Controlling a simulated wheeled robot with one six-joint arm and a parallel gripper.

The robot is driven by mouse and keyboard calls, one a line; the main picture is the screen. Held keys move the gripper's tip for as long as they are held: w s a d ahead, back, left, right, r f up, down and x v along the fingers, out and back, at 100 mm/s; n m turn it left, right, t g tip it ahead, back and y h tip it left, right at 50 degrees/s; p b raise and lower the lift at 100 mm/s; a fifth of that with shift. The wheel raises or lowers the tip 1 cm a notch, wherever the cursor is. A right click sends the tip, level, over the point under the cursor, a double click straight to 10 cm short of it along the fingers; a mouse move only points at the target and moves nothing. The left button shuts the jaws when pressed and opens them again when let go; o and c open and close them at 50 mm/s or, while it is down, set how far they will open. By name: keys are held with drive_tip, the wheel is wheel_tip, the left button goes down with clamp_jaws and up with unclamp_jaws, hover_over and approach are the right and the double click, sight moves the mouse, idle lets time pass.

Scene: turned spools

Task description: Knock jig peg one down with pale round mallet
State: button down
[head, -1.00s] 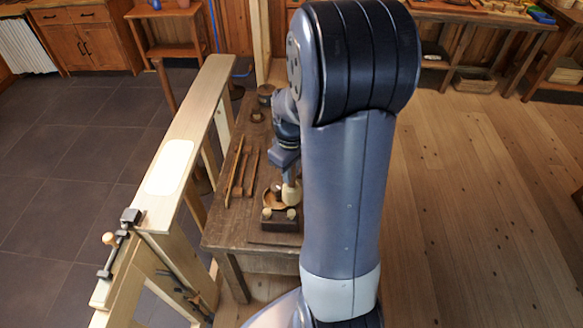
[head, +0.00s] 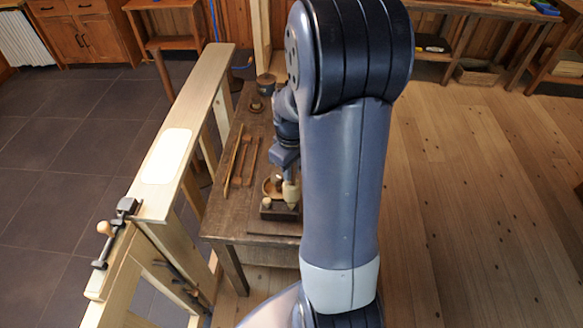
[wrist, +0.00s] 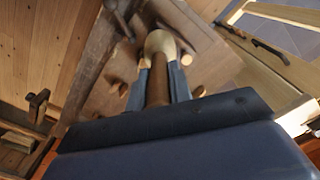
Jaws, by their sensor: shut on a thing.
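The mallet has a pale round head (wrist: 160,43) and a brown handle (wrist: 157,88). In the wrist view my gripper (wrist: 160,76) is shut on the handle, a blue-grey finger on each side. In the head view my gripper (head: 288,178) is partly behind my arm, with the mallet head (head: 291,193) below it. The dark jig block (head: 272,214) is on the bench, with one pale peg (head: 267,203) showing at its left. The mallet head is over the block's right part and hides what is there. I cannot tell whether it touches.
A pale beam (head: 185,125) with a clamp runs along the bench's left side. Open plank floor lies right.

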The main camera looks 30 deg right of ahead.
drive_tip(key=shift+f+b, duration=1.55)
drive_tip(key=shift+f, duration=0.3)
drive_tip(key=shift+r, duration=0.1)
drive_tip(key=shift+r+p, duration=1.25)
drive_tip(key=shift+r, duration=0.25)
wheel_tip(320, 180, down, 4)
drive_tip(key=b, duration=0.3)
drive_tip(key=shift+f+b, duration=0.15)
drive_tip(key=shift+b, duration=0.15)
